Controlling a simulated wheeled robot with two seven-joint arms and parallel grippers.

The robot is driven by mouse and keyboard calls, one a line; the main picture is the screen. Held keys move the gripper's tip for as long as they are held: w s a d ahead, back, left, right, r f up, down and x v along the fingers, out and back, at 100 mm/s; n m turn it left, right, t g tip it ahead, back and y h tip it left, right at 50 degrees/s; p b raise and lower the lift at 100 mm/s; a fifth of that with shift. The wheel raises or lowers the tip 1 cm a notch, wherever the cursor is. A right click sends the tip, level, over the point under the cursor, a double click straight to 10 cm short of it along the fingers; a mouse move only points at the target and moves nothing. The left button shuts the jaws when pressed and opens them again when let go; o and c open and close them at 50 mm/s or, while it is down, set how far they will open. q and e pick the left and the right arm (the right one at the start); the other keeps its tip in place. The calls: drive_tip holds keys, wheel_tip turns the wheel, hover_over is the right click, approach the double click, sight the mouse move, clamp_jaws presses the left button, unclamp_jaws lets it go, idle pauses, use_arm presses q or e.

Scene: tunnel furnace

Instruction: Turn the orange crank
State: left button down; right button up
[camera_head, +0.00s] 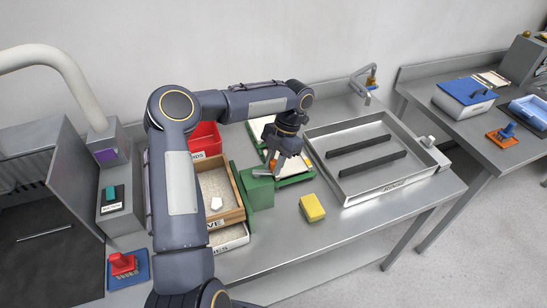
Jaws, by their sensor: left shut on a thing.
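My left arm reaches over the bench from the left, and its gripper (275,168) points down beside a green box-shaped machine (258,192). It is shut on the orange crank (273,163), of which only a small orange part shows between the fingers. A grey bar runs at the crank's foot, by the top of the green box. The rest of the crank is hidden by the gripper. My right gripper is not in view.
A wooden-framed tray (238,216) and a red bin (205,137) stand left of the machine. A yellow block (312,207) lies in front of it to the right. A large metal tray (345,197) with two dark bars fills the bench's right side.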

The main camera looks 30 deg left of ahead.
use_arm(q)
drive_tip(key=shift+s+d+m+y, duration=0.15)
drive_tip(key=shift+s+m+y, duration=0.15)
drive_tip(key=shift+m, duration=0.4)
drive_tip(key=c, duration=1.3)
unclamp_jaws()
drive_tip(key=shift+o, duration=0.2)
